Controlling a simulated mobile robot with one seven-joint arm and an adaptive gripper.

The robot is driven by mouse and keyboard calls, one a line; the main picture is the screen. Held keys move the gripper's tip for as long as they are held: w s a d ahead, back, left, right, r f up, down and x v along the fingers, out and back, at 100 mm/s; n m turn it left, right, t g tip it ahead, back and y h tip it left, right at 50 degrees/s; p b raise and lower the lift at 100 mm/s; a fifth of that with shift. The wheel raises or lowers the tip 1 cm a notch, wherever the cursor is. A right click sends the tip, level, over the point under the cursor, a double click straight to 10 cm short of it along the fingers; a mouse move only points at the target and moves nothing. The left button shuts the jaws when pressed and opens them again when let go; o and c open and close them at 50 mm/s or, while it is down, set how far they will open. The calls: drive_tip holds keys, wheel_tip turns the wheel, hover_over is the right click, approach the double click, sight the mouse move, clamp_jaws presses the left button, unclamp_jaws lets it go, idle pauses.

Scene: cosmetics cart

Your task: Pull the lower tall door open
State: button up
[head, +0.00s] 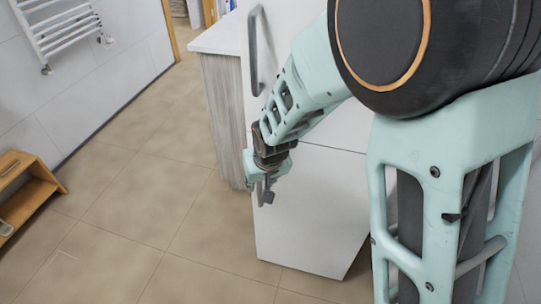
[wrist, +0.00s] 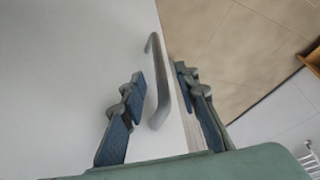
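The lower tall door (head: 310,215) is a plain white panel below a horizontal seam in the head view. It appears shut, in line with the door above. Its grey bar handle (wrist: 158,85) stands upright near the door's left edge in the head view, mostly hidden there by my gripper (head: 266,180). In the wrist view my gripper (wrist: 159,75) is open, with one finger on each side of the handle. The handle lies between the fingers, nearer the left one, with visible gaps. The white door face (wrist: 60,85) fills the left of the wrist view.
A white upper door (head: 285,40) with a grey handle (head: 253,50) is above. A grey wood-grain cabinet (head: 223,115) stands behind on the left. A wooden shelf unit (head: 30,185) is at far left, below a towel radiator (head: 62,28). The tiled floor (head: 150,210) between is clear.

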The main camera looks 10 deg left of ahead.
sight(260, 185)
drive_tip(key=shift+b+x, duration=0.35)
drive_tip(key=shift+x, duration=2)
drive_tip(key=shift+r, duration=0.1)
clamp_jaws()
